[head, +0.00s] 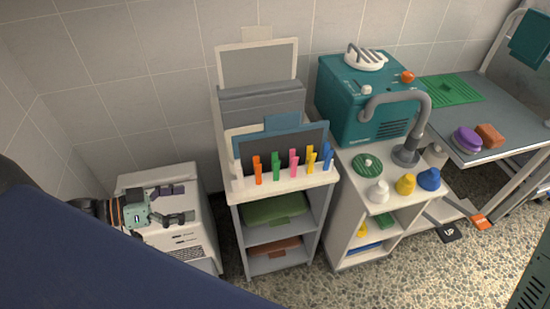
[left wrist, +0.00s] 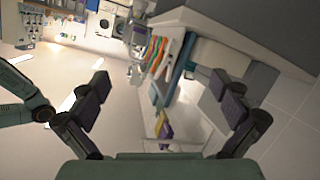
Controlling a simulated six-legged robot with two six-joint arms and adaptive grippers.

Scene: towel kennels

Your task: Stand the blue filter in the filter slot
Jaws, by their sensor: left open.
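The blue filter (head: 283,125) has a blue frame, a tab on top and a dark panel. It stands upright, leaning slightly back, behind a row of coloured clips on the grey cart. A cream-framed panel shows just behind its left edge. My left gripper (head: 183,204) is over the white cabinet (head: 186,240), left of the cart and apart from the filter. Its jaws are wide open and empty; it also shows in the left wrist view (left wrist: 160,84). I cannot make out the filter slot with certainty. My right gripper is out of view.
The coloured clips (head: 276,166) line the front edge of the grey cart (head: 290,187). A white-framed panel (head: 257,65) stands at the back. A teal machine (head: 350,100) with a grey hose is to the right. Speckled floor lies in front.

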